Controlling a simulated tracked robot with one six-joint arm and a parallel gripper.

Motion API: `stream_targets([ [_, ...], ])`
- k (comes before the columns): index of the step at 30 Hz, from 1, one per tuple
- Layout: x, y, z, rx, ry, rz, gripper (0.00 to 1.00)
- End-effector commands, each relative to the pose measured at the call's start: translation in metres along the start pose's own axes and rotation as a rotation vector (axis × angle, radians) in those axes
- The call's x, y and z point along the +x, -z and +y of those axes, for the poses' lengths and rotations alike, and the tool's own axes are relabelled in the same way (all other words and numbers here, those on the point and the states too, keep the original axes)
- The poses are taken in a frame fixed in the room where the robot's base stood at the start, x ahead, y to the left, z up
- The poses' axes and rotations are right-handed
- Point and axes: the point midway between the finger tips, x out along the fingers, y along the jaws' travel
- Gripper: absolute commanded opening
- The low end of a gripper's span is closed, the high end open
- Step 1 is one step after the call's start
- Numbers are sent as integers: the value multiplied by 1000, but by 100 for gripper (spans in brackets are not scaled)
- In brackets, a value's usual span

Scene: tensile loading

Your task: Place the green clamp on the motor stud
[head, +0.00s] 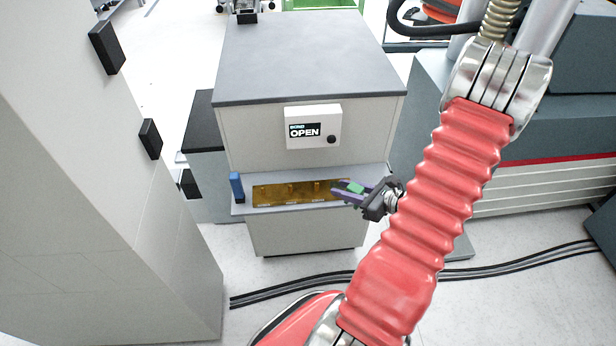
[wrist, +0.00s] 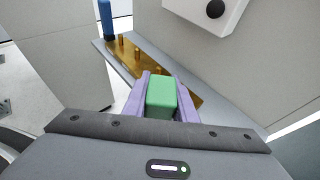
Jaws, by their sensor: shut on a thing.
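The green clamp (wrist: 161,94) is a small green block held between the purple fingers of my gripper (wrist: 161,100) in the wrist view. In the head view my gripper (head: 352,190) is in front of the right part of the cabinet's shelf, with the green clamp (head: 355,187) small between its fingers. A brass plate (wrist: 150,68) with several short upright studs lies on the shelf ahead of the clamp. It also shows in the head view (head: 290,194). I cannot tell which stud is the motor stud. The clamp hides part of the plate.
A blue block (head: 237,187) stands at the left end of the grey shelf (head: 243,208). A white box with an "OPEN" display (head: 313,127) is on the cabinet (head: 300,60) above the shelf. A tall pale panel (head: 90,190) is at the left. Black cables (head: 300,287) cross the floor.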

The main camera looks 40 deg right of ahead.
Motion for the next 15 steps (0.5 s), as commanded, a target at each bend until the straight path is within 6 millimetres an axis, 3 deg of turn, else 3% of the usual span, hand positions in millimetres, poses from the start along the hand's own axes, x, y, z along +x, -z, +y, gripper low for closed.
stream_targets([
  [15, 75, -31, 2, -1, -5, 0, 0],
])
